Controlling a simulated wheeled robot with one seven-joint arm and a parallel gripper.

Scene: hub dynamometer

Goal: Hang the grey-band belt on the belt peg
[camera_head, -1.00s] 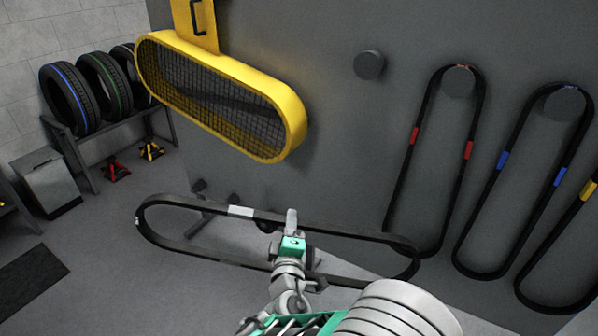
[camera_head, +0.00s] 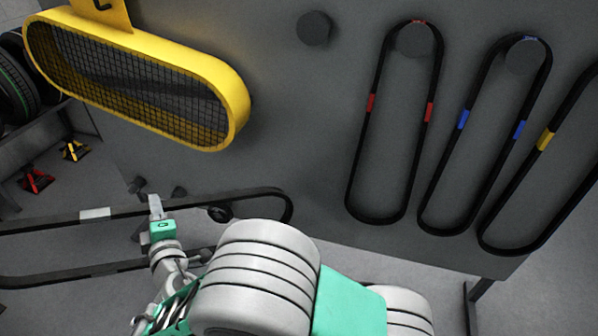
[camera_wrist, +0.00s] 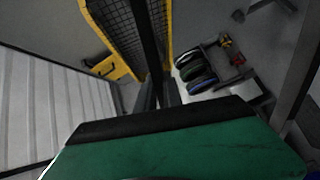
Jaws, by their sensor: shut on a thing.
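The grey-band belt (camera_head: 252,193) is a long black loop with a pale grey band (camera_head: 95,214). It lies across the lower left in the head view, its left end cut off by the frame. My gripper (camera_head: 156,208) is shut on its upper run, just right of the pale band, and holds it in the air. My arm hides part of the lower run. In the wrist view a dark strip of the belt (camera_wrist: 150,50) runs up from my gripper. A bare round peg (camera_head: 315,28) sticks out of the grey panel at upper middle, apart from the belt.
Belts with red (camera_head: 429,112), blue (camera_head: 463,119) and yellow (camera_head: 546,139) bands hang on the panel to the right. A yellow mesh guard (camera_head: 236,110) juts out above the held belt.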

